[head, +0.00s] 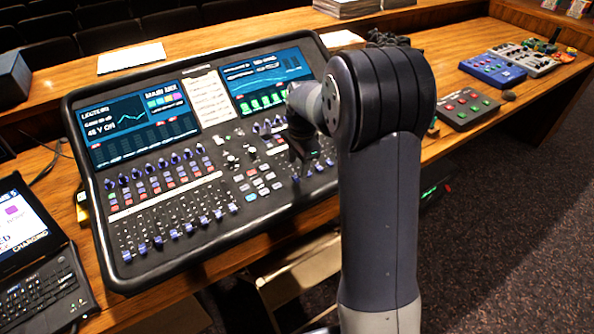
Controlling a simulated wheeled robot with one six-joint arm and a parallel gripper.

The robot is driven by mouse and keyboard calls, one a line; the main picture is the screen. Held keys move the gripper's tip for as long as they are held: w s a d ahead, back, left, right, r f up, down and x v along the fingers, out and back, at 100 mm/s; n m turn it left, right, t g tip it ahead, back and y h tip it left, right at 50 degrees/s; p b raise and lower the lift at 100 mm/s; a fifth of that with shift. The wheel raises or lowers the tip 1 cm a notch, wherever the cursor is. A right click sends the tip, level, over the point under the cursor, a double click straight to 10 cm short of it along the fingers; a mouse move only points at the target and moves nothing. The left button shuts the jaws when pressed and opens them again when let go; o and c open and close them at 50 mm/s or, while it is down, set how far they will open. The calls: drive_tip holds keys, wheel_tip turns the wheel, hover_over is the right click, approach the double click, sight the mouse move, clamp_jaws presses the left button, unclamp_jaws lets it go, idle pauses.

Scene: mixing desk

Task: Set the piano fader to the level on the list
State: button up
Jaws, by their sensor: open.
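The mixing desk (85,140) is a black console with two lit screens and rows of knobs, buttons and faders. A bank of faders with blue caps (187,227) runs along its left front. A pale paper (209,97) with lines of small writing lies between the screens; it looks like the list, but I cannot read it. The fader labels are too small to tell which is the piano fader. My dark gripper (298,176) is open above the right part of the desk. My arm hides some controls there, and any contact is unclear.
A laptop (42,285) stands at the left front, and a dark box (14,80) at the back left. A white sheet (131,58) lies behind the desk. Several effect pedals, including a blue one (491,70), and a dark button box (467,108) are at right.

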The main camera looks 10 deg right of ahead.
sight(297, 177)
drive_tip(key=shift+w+f, duration=0.2)
drive_tip(key=shift+f, duration=2.1)
clamp_jaws()
